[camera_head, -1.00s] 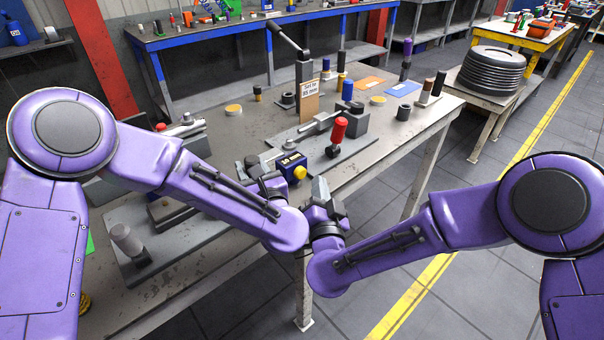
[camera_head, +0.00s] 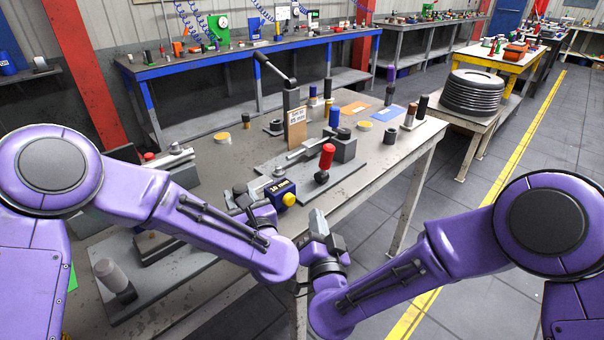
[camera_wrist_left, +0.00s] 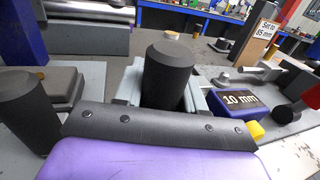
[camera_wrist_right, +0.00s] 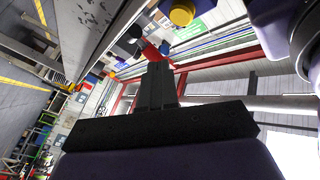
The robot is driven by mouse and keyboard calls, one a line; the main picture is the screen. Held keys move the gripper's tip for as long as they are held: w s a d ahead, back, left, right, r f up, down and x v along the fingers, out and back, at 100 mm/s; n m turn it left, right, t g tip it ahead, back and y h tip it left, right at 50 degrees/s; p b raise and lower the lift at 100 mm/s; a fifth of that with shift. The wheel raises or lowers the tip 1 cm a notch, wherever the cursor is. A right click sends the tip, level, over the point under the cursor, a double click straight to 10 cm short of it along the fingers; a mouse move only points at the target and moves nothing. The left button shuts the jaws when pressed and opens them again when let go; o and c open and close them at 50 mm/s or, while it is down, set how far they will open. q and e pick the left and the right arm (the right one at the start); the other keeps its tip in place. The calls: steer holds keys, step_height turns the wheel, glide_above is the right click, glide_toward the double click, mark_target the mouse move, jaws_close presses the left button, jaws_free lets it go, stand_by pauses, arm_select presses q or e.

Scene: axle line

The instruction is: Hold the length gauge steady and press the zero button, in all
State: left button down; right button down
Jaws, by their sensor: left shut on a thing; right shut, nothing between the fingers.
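The length gauge shows as a dark blue box (camera_head: 281,190) with a yellow button (camera_head: 289,199) on its near right side. In the left wrist view the box (camera_wrist_left: 237,110) reads "10 mm", and its button (camera_wrist_left: 255,130) is at the right. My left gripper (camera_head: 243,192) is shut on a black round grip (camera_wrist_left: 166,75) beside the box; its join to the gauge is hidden. My right gripper (camera_head: 318,222) is shut and empty, just right of and nearer than the button, apart from it. The right wrist view shows its closed fingers (camera_wrist_right: 157,88) below the button (camera_wrist_right: 182,14).
A red-knobbed clamp (camera_head: 327,157) stands just behind the gauge. A card sign (camera_wrist_left: 262,42) reads "Set to 85 mm". A lever press (camera_head: 291,100) stands at the back. A grey cylinder (camera_head: 108,272) stands at front left.

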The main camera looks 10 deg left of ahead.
mark_target(291, 202)
arm_select(q)
steer(key=shift+a, duration=0.1)
arm_select(e)
steer(key=w+d+r+y, duration=0.2)
steer(key=w+d+r, duration=0.15)
steer(key=d, duration=0.45)
arm_select(q)
steer(key=shift+d, duration=0.3)
steer(key=shift+a, duration=0.25)
steer(key=shift+d, duration=0.1)
arm_select(e)
steer(key=s+a+f+m+g+y, duration=0.1)
steer(key=s+f+m+g+y, duration=0.2)
steer(key=s+g+y, duration=0.4)
steer(key=shift+s+a+f, duration=0.2)
steer(key=shift+s+f, duration=0.35)
steer(key=shift+s, duration=0.05)
steer(key=shift+a, duration=0.1)
steer(key=x, duration=1.4)
steer(key=shift+s+r, duration=0.1)
